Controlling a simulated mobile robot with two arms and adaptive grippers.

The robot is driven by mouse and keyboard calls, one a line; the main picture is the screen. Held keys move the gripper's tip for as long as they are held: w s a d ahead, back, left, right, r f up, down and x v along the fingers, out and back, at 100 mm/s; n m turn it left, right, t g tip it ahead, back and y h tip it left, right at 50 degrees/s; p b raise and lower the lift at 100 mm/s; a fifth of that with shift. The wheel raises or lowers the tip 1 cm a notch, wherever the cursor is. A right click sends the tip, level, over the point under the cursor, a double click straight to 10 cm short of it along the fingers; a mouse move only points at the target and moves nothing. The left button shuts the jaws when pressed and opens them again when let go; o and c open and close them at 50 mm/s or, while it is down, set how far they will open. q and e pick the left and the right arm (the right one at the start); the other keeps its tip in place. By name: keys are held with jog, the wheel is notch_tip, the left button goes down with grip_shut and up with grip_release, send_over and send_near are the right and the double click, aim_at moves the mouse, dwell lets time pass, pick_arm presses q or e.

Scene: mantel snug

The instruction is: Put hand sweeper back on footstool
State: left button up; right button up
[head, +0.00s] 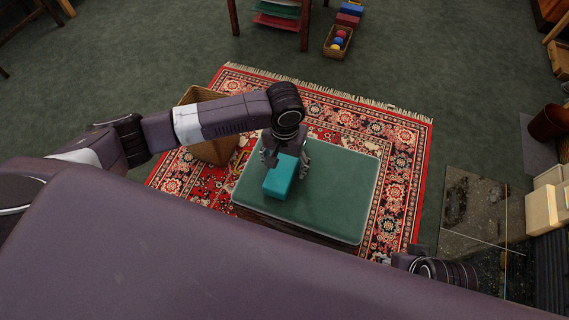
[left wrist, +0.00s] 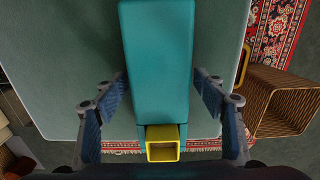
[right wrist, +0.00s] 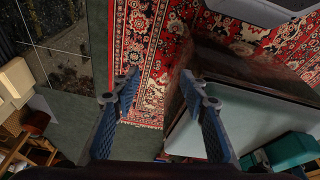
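The hand sweeper (head: 280,176) is a teal block on the green top of the footstool (head: 345,190), left of its middle. In the left wrist view the sweeper (left wrist: 156,60) shows a yellow square-rimmed end (left wrist: 162,150). My left gripper (head: 285,165) is over the sweeper, with open fingers on either side of it; I cannot tell whether either finger touches. My right gripper (right wrist: 161,78) is open and empty, low beside the footstool's right front corner. The sweeper's underside is hidden. The sweeper (right wrist: 292,150) also shows at the right wrist view's lower right.
A wicker basket (head: 214,150) stands left of the footstool on the red patterned rug (head: 400,150). A small basket of balls (head: 337,42) and a rack (head: 280,12) are at the back. A stone hearth (head: 470,205) lies right. Most of the footstool top is clear.

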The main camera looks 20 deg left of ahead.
aim_at(285, 163)
pick_arm(q)
jog(key=shift+r, duration=0.55)
notch_tip(285, 163, up, 10)
jog(key=p, duration=0.3)
jog(key=shift+f+p, duration=0.1)
jog(key=shift+p, duration=0.2)
jog(key=shift+r, duration=0.7)
pick_arm(e)
notch_tip(285, 163, down, 13)
jog(key=s, duration=0.1)
jog(key=shift+s+f+g, duration=0.2)
jog(key=shift+g, duration=0.2)
